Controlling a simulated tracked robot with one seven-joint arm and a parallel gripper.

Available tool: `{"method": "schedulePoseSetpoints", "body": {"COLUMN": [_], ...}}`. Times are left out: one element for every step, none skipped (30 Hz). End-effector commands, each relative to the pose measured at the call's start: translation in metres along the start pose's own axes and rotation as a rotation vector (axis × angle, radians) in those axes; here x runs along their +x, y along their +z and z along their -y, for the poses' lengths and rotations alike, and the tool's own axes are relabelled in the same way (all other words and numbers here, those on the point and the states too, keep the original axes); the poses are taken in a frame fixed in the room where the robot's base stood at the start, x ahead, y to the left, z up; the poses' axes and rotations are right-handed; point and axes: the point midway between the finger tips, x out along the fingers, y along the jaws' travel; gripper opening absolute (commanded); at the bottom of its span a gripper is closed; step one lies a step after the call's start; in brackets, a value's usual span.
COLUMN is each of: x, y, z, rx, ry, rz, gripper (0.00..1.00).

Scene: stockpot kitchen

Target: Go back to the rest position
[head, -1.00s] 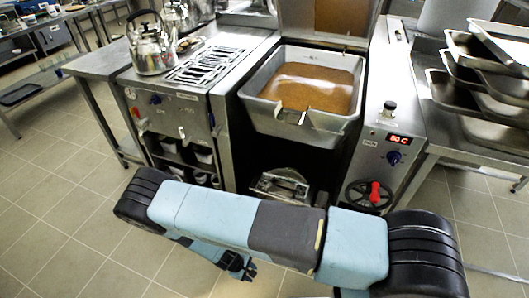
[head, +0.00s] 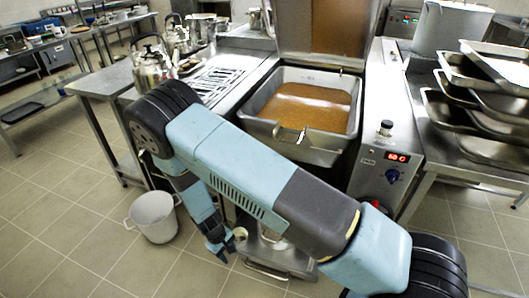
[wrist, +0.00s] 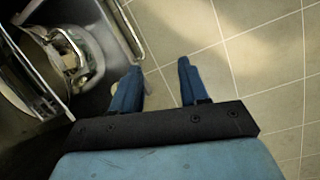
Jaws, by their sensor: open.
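My gripper (head: 222,246) hangs low in front of the cooking equipment, with its fingers pointing down toward the tiled floor. In the wrist view my gripper (wrist: 158,85) shows two blue fingers spread apart with nothing between them but floor. My blue and grey arm spans the lower part of the head view and hides part of the stove front and the red-handled wheel.
A tilting pan (head: 310,105) of brown liquid stands open behind my arm. A grey pot (head: 154,217) is on the floor left of my gripper. A kettle (head: 152,68) stands on the stove. Stacked trays (head: 480,105) are at right.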

Motion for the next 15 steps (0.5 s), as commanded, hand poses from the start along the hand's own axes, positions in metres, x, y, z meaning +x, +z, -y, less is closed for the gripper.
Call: {"method": "schedulePoseSetpoints", "body": {"x": [-0.020,-0.030,-0.044,-0.054,-0.065,-0.078,-0.088,-0.099,-0.112,-0.121,-0.132,-0.145,-0.154,-0.164,-0.176], "y": [-0.004,-0.005,-0.006,-0.007,-0.007,-0.008,-0.008,-0.007,-0.006,-0.005,-0.004,-0.002,-0.001,0.002,0.004], "z": [-0.009,-0.013,-0.020,-0.025,-0.030,-0.036,-0.041,-0.047,-0.054,-0.059,-0.065,-0.073,-0.078,-0.084,-0.091], "rx": [0.022,0.034,0.049,0.060,0.072,0.086,0.098,0.109,0.124,0.135,0.146,0.161,0.172,0.183,0.198], "ry": [-0.014,-0.021,-0.030,-0.037,-0.044,-0.053,-0.060,-0.066,-0.074,-0.080,-0.085,-0.093,-0.098,-0.103,-0.110], "rz": [-0.016,-0.023,-0.032,-0.038,-0.045,-0.055,-0.062,-0.069,-0.078,-0.085,-0.093,-0.102,-0.109,-0.116,-0.126], "gripper": [0.44,0.44,0.44,0.44,0.44,0.44,0.44,0.44,0.44,0.44,0.44,0.44,0.44,0.44,0.44]}}
